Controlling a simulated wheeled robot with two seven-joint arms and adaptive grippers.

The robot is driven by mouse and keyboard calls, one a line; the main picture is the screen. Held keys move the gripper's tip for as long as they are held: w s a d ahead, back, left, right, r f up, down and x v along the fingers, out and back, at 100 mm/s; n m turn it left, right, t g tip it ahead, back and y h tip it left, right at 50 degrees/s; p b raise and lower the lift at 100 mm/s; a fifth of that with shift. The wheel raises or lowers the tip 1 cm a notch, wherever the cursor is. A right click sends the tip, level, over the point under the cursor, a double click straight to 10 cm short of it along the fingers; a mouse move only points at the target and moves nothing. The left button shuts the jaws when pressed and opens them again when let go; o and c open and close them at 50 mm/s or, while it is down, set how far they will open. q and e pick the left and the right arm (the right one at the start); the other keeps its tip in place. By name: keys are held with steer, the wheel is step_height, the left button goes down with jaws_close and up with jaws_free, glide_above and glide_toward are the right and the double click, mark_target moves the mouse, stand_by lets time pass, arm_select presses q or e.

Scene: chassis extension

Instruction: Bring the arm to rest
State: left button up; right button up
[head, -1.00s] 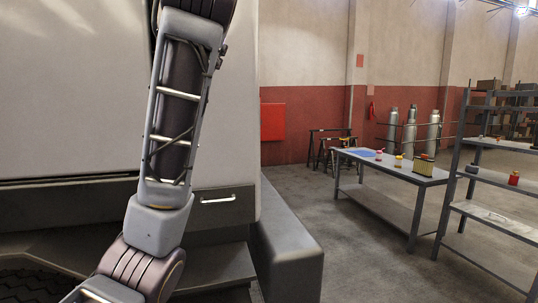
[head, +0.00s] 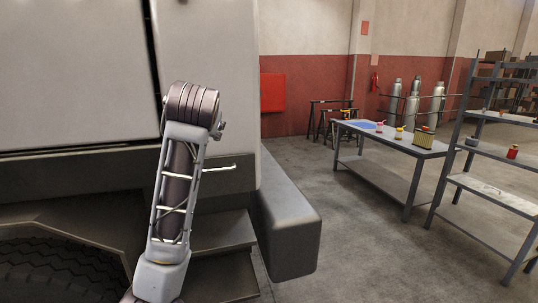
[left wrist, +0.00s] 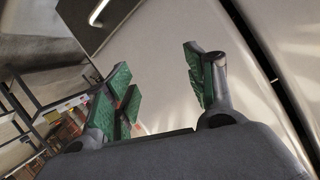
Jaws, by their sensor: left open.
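My left gripper (left wrist: 158,80) shows in the left wrist view, its two green-padded fingers spread apart with nothing between them. Beyond the fingers is a pale panel of the vehicle (left wrist: 170,50). In the head view my left arm rises in front of the vehicle (head: 215,80), with a dark ringed joint at its upper end. The gripper itself cannot be made out in the head view. My right gripper is in neither view.
The vehicle's steps (head: 222,275) and a grey box-like side part (head: 290,230) lie close to the arm. A work table (head: 385,137) with small items and a metal shelf rack (head: 500,192) stand to the right. Floor between is clear.

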arm_select(q)
steer(key=s+a+f+g+h, duration=0.1)
steer(key=s+f, duration=0.2)
steer(key=f, duration=0.8)
steer(key=s+a+f+g, duration=0.1)
steer(key=s+f+g, duration=0.1)
steer(key=f, duration=1)
steer(key=s+a+f+g+h, duration=0.1)
steer(key=s+f, duration=0.2)
steer(key=f, duration=0.8)
steer(key=s+a+f+g+h, duration=0.1)
steer(key=s+f+g, duration=0.2)
steer(key=s+f, duration=0.85)
steer(key=s+a+f+g, duration=0.1)
steer(key=s+f+g, duration=0.2)
steer(key=s+f, duration=0.9)
steer(key=s+f+g, duration=0.1)
steer(key=s+f, duration=0.2)
steer(key=f, duration=1.2)
steer(key=s+f, duration=0.2)
steer(key=f, duration=1.3)
steer(key=s+a+f, duration=0.2)
steer(key=s+f, duration=0.8)
steer(key=s, duration=0.1)
steer(key=s+a+f+g, duration=0.1)
steer(key=s+a+f, duration=0.1)
steer(key=s+f, duration=0.8)
steer(key=shift+s+m, duration=0.3)
steer(key=shift+s, duration=0.5)
